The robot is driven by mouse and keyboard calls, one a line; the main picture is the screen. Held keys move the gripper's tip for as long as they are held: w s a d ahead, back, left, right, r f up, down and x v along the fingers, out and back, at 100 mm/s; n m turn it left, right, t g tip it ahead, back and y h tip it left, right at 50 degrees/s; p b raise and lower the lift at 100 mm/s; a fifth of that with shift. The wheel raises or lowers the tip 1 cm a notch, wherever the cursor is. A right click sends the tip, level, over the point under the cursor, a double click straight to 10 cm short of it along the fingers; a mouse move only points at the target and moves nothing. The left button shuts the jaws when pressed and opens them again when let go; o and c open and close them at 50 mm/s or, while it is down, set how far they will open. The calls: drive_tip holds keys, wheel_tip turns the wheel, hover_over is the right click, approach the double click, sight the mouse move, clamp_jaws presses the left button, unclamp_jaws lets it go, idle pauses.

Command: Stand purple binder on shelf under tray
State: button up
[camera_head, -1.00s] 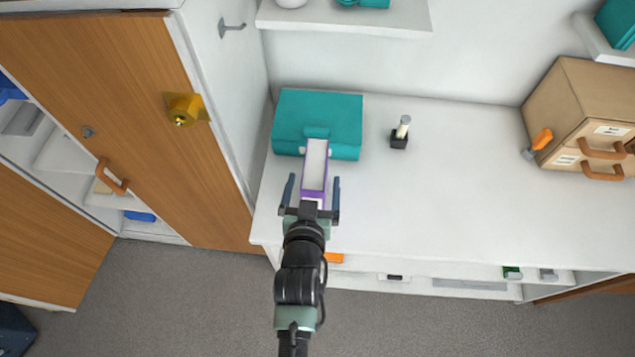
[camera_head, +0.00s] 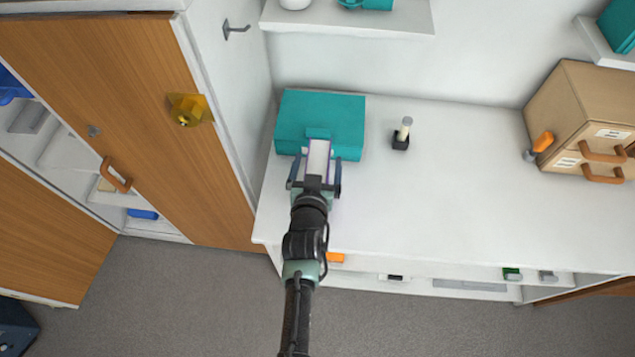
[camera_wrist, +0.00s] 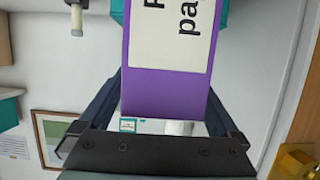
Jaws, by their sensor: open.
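The purple binder (camera_head: 318,161) stands on the white counter in front of a teal box (camera_head: 325,118). From above, its pale paper edge and thin purple covers show. In the wrist view its purple spine (camera_wrist: 160,92) with a white lettered label fills the upper middle. My gripper (camera_head: 315,180) is open, with one finger on each side of the binder's near end. In the wrist view the open fingers (camera_wrist: 165,100) flank the spine, with a gap showing beyond its end. I cannot tell whether they touch it. No tray can be clearly made out.
A stamp-like object (camera_head: 402,135) stands right of the teal box. A cardboard drawer unit (camera_head: 580,115) stands at the right. The counter (camera_head: 440,190) between is clear. Below its front edge are shelves with small items. A wooden cabinet door (camera_head: 110,110) stands at the left.

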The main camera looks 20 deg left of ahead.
clamp_jaws()
idle(0.4)
drive_tip(key=shift+r, duration=0.2)
